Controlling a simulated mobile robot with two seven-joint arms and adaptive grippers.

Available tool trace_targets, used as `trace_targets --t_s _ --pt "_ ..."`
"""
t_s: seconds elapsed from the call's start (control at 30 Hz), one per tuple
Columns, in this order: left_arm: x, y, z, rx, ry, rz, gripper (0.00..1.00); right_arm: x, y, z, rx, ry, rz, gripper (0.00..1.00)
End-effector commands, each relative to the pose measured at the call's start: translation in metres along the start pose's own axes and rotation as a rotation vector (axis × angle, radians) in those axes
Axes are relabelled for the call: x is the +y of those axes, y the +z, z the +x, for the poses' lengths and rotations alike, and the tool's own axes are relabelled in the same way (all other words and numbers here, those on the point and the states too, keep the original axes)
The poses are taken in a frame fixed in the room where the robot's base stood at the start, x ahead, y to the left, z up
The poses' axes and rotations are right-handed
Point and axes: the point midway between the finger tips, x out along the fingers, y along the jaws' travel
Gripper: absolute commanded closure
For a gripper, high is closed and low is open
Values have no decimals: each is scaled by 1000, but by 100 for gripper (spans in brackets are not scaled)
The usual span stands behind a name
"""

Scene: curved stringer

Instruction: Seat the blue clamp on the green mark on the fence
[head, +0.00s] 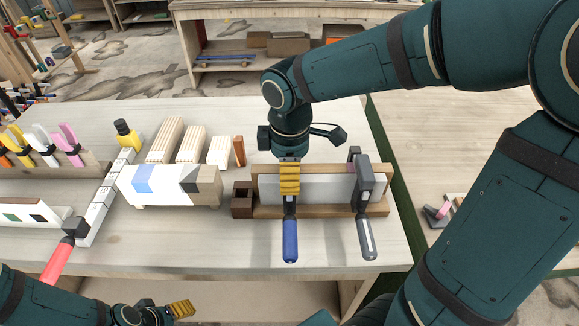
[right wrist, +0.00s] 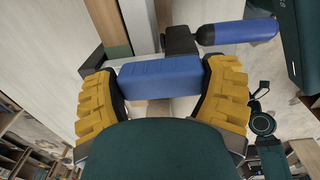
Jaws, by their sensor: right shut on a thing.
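The blue clamp hangs with its blue handle (head: 290,240) in front of the fence (head: 325,187), a brown wooden board with a pale face. My right gripper (head: 289,179) is over the fence's left half, shut on the clamp. In the right wrist view the clamp's blue body (right wrist: 160,76) lies between the yellow fingers of the right gripper (right wrist: 160,95), its handle (right wrist: 238,32) beyond. Whether the clamp touches the fence is unclear. My left gripper (head: 180,309) is low at the bottom edge, away from the clamp.
A grey clamp (head: 366,190) sits on the fence's right end. A dark brown block (head: 243,200) stands at its left end. Wooden blocks (head: 190,145) and a white-topped piece (head: 165,186) lie farther left. A red-handled tool (head: 60,258) is near the front edge.

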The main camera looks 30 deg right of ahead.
Motion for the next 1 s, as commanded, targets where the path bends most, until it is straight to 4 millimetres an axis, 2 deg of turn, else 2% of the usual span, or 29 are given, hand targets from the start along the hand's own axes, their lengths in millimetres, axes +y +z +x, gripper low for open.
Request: trace_targets --t_s 0.13,0.17,0.2,0.5,0.63,0.77,1.0 --pt "0 0 0 0 0 0 40 0 0 -1 1 2 0 67" --pt "0 0 0 0 0 0 40 0 0 -1 1 2 0 14" --pt "0 0 0 0 0 0 40 0 0 -1 1 2 0 0" --pt "0 0 0 0 0 0 40 0 0 -1 0 0 0 0" --pt "0 0 0 0 0 0 40 0 0 -10 1 2 0 0" --pt "0 0 0 0 0 0 40 1 0 -32 3 4 2 0" --pt "0 0 0 0 0 0 40 1 -1 -82 4 4 0 0"
